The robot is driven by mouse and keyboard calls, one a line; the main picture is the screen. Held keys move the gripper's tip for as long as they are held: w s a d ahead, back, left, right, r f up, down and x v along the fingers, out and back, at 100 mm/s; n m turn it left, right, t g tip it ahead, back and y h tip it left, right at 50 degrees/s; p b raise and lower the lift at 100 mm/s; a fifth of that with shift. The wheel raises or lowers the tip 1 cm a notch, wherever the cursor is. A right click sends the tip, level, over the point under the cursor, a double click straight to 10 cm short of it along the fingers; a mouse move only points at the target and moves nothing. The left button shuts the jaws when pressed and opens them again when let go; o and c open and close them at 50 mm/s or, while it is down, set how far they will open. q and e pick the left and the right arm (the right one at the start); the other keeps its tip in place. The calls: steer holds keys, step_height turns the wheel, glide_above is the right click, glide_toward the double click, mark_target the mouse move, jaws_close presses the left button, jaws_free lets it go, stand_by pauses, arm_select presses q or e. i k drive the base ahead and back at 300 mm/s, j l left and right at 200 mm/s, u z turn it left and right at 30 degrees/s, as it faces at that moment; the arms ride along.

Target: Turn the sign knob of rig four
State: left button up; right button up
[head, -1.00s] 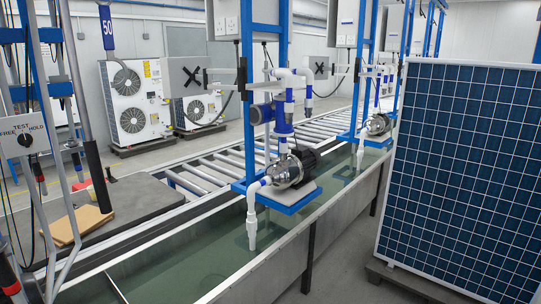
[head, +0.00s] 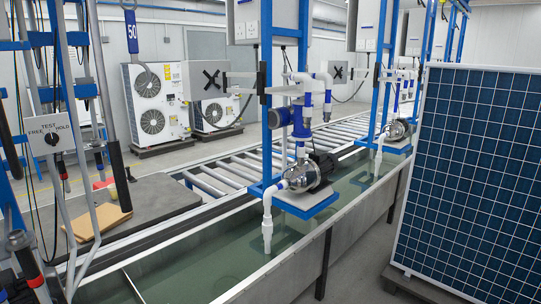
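A sign plate (head: 50,134) with the words FREE, TEST and HOLD is at the far left of the head view, on a frame of grey tubes and blue bars. A small dark round knob (head: 51,138) sits in the middle of the plate, below TEST and between FREE and HOLD. It is too small to tell which word it points at. No number four is readable on this frame, so I cannot tell which rig it is. Neither of my grippers is in view.
A long water trough (head: 190,262) runs from the lower left to the back right, with pumps on blue stands (head: 310,205) over it. A dark bench top (head: 160,200) with a tan board (head: 97,222) lies behind. A solar panel (head: 475,170) blocks the right.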

mark_target(52, 138)
steer(key=u, duration=1.35)
steer(key=j, duration=0.25)
steer(key=i+z, duration=0.05)
steer(key=i, duration=0.05)
